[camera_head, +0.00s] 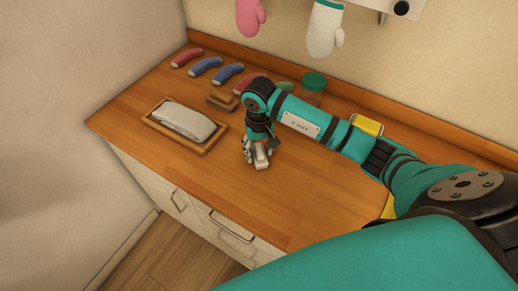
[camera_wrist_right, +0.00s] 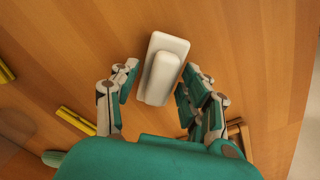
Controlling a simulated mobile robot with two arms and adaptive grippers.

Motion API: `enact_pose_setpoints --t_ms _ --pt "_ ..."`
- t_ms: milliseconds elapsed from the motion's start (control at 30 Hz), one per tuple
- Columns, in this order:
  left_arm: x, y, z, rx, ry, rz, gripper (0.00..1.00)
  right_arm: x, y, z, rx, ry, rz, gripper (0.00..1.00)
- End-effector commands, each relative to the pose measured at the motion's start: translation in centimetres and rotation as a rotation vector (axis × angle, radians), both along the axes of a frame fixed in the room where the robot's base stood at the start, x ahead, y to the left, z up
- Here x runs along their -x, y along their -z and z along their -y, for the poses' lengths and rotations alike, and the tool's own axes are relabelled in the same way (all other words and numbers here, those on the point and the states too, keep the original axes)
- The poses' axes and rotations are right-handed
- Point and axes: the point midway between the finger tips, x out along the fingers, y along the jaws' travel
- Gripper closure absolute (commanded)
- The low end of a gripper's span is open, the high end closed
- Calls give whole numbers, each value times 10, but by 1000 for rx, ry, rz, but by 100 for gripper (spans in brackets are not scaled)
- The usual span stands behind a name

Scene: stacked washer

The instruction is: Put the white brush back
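The white brush (camera_wrist_right: 166,62) lies on the wooden counter, seen from above in the right wrist view as a white block with a raised handle. In the head view it shows as a small white piece (camera_head: 262,157) below my right gripper (camera_head: 257,146). In the right wrist view my right gripper (camera_wrist_right: 157,84) is open, with a finger on each side of the brush's near part. A gap shows on the left side; the right finger is very close, and I cannot tell if it touches. My left gripper is not in view.
A wooden tray (camera_head: 211,147) with a folded grey cloth (camera_head: 183,121) lies to the left. A small brown holder (camera_head: 221,102), red and blue curved items (camera_head: 205,66) and a green-lidded jar (camera_head: 314,81) stand behind. Mittens (camera_head: 325,30) hang on the wall. The front counter is clear.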

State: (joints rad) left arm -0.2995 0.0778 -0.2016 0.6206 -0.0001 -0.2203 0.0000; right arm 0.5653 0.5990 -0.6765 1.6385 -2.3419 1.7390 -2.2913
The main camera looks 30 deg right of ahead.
Motion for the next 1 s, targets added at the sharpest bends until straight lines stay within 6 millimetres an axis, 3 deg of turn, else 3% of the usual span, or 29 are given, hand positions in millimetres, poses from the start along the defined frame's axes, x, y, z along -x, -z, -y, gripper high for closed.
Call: enact_pose_setpoints --t_ms 100,467,1000 --pt "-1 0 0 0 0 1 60 0 0 0 0 0 0 39" --pt "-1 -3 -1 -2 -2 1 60 -1 -6 0 0 0 3 39" --pt "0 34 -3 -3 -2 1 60 -1 -107 0 0 0 4 39"
